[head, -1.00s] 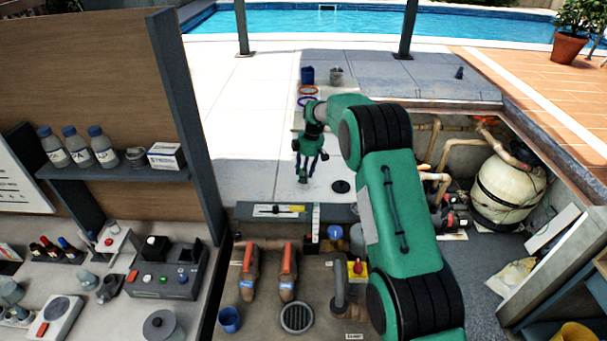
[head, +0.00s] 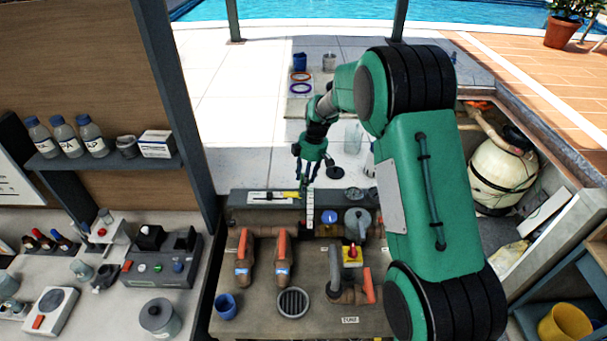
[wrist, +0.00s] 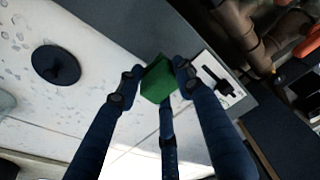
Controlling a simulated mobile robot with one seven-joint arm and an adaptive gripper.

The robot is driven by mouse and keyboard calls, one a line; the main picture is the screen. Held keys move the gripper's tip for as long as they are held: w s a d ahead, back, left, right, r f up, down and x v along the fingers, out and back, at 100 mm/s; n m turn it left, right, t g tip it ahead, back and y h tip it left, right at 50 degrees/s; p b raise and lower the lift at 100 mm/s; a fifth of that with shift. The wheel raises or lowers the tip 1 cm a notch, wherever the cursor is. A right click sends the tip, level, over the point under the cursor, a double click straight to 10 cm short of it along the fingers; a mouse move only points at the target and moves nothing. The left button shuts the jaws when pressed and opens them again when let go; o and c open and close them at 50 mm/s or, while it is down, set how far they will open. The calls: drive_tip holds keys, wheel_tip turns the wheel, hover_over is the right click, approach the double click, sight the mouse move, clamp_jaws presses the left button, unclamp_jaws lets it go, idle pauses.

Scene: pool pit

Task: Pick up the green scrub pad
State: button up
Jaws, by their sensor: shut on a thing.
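The green scrub pad (wrist: 158,81) shows in the wrist view as a small green block between the fingertips of my gripper (wrist: 155,78). My gripper is shut on it, and the fingers touch its sides. In the head view my gripper (head: 305,190) points down near the grey ledge at the back edge of the pit bench. The pad cannot be made out clearly in the head view.
A grey ledge (head: 240,198) carries a white panel (head: 268,197) close below my gripper. Orange-handled valves (head: 283,250), a blue cup (head: 225,306) and a round drain (head: 293,302) are nearer. A dark disc (wrist: 55,65) lies on the pale paving. Shelves with bottles stand left.

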drive_tip(key=shift+s+d, duration=0.15)
drive_tip(key=shift+s, duration=0.6)
drive_tip(key=shift+r, duration=0.15)
